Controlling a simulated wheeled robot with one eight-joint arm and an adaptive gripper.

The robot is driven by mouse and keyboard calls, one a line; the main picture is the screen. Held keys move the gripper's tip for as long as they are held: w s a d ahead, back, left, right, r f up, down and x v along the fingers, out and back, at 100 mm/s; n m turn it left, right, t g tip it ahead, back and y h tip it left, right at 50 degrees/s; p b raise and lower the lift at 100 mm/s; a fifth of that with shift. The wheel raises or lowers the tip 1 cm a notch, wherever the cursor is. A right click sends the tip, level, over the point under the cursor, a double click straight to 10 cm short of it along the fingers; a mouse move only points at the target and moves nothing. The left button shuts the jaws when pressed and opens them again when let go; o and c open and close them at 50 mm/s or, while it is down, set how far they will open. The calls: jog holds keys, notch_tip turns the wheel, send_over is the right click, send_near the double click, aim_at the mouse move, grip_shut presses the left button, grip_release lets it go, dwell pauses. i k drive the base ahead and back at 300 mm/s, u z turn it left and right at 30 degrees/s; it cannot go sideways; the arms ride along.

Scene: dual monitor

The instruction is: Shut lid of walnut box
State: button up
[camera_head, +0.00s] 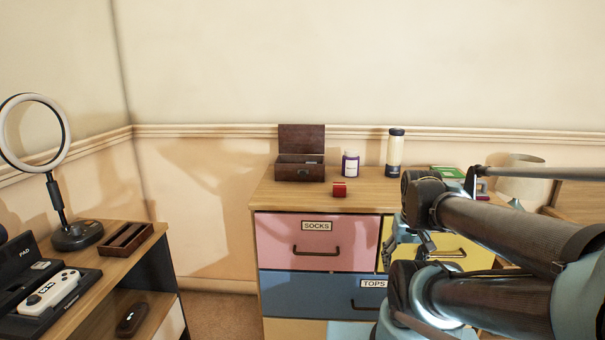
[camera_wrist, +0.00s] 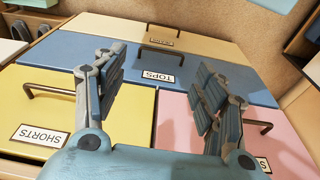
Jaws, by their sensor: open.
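The walnut box (camera_head: 300,169) is dark brown and stands near the left end of the dresser top in the head view. Its lid (camera_head: 301,138) is up, standing nearly upright at the back. Something small and pale shows inside, too small to tell. My gripper (camera_head: 418,248) is in front of the dresser drawers, below and to the right of the box. In the wrist view my gripper (camera_wrist: 157,88) has its two fingers wide apart with nothing between them. The box is not in the wrist view.
The pink drawer (camera_head: 279,240) is shut. A side table (camera_head: 106,251) stands at left.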

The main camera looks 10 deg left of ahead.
aim_at(292, 139)
jog(key=z, duration=1.4)
jog(key=k, duration=1.35)
jog(key=u, duration=1.5)
jog(key=i, duration=1)
